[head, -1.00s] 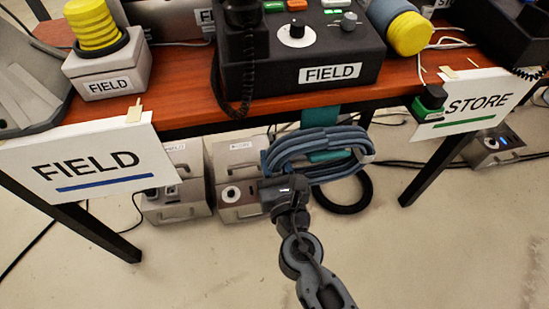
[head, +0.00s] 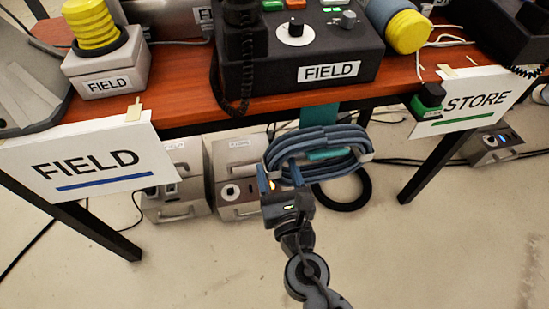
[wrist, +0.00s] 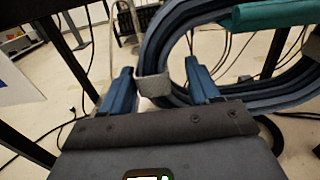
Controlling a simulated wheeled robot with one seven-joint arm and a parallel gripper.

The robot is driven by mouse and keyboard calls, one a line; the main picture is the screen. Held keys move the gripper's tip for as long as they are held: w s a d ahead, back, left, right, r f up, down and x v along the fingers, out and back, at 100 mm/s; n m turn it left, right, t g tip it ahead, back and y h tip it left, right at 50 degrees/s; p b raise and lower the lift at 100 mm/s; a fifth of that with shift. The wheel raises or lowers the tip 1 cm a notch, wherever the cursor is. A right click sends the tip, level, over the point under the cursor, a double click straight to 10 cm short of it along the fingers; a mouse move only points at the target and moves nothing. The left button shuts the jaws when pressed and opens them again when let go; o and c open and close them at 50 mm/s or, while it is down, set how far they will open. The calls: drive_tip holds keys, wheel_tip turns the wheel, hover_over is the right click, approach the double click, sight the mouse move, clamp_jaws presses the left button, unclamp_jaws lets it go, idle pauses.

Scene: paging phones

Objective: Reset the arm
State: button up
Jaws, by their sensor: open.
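My gripper (head: 277,178) is in front of the table, below its front edge. Its two blue fingers are apart, and it also shows in the wrist view (wrist: 160,85). A coiled blue-grey cable (head: 318,142) hangs just ahead of the fingers, below the table's front edge. In the wrist view the coil (wrist: 150,50) fills the upper middle and right, with a grey band around it that appears between the fingertips. I cannot tell whether the fingers touch it. A teal strap (head: 318,116) runs down from the table edge to the coil.
The wooden table (head: 190,112) carries a FIELD phone console (head: 330,73) and a yellow-topped box (head: 105,70). FIELD (head: 95,165) and STORE (head: 470,100) signs hang at its front. Grey boxes (head: 240,165) stand on the floor beneath. The floor in front is clear.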

drive_tip(key=shift+v, duration=2)
drive_tip(key=s+d+f+m+g, duration=0.2)
drive_tip(key=s+d+f+m, duration=0.1)
drive_tip(key=s+d+m, duration=0.4)
drive_tip(key=s+d+r+m+g+h, duration=0.1)
drive_tip(key=s+d+r+m, duration=0.1)
drive_tip(key=s+d+m, duration=0.55)
drive_tip(key=s+d+r+m+h, duration=0.15)
drive_tip(key=s+d+m, duration=0.25)
drive_tip(key=s+m, duration=0.65)
drive_tip(key=s+d+r+m+h, duration=0.35)
drive_tip(key=s+r+m, duration=0.5)
drive_tip(key=m, duration=0.65)
wheel_tip(320, 180, up, 26)
drive_tip(key=w+y+p, duration=0.1)
drive_tip(key=p, duration=2.3)
drive_tip(key=shift+w+f+n, duration=0.2)
drive_tip(key=shift+w+n, duration=0.1)
drive_tip(key=shift+w, duration=0.1)
drive_tip(key=shift+f, duration=0.1)
